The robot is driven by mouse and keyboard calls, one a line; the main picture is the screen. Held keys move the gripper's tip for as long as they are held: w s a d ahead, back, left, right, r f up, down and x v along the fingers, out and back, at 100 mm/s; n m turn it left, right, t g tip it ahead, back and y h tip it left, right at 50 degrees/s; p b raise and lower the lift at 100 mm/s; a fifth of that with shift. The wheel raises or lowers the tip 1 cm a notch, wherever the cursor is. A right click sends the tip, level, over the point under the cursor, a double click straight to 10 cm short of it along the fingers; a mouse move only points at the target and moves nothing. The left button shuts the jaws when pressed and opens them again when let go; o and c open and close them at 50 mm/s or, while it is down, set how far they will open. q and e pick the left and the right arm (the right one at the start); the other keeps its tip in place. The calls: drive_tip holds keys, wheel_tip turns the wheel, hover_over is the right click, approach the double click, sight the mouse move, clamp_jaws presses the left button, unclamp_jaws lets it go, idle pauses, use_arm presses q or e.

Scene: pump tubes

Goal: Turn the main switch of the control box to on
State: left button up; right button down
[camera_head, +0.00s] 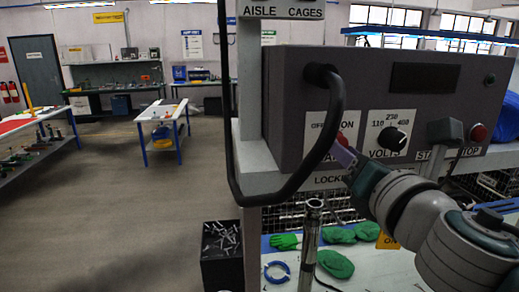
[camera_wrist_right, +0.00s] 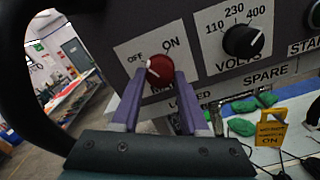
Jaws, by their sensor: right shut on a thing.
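The grey control box (camera_head: 390,90) stands on a shelf at the right in the head view. Its main switch is a red knob (camera_wrist_right: 160,71) on a white label marked OFF and ON; its edge also shows in the head view (camera_head: 341,139). The knob's white mark is at its upper left, on the OFF side. My right gripper (camera_wrist_right: 160,88) reaches the knob from below, its two purple fingers on either side of it. It is shut on the knob. In the head view the right gripper (camera_head: 347,152) hides much of the switch. My left gripper is not in view.
A voltage knob (camera_head: 392,139) sits right of the switch, with a red button (camera_head: 478,133) farther right. Green gloves (camera_head: 336,263) and a yellow tag (camera_wrist_right: 272,130) lie below.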

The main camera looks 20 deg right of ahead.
drive_tip(key=shift+m+b, duration=1.1)
drive_tip(key=shift+m, duration=6.3)
drive_tip(key=shift+c, duration=2.1)
unclamp_jaws()
drive_tip(key=b+v, duration=0.4)
drive_tip(key=v, duration=0.6)
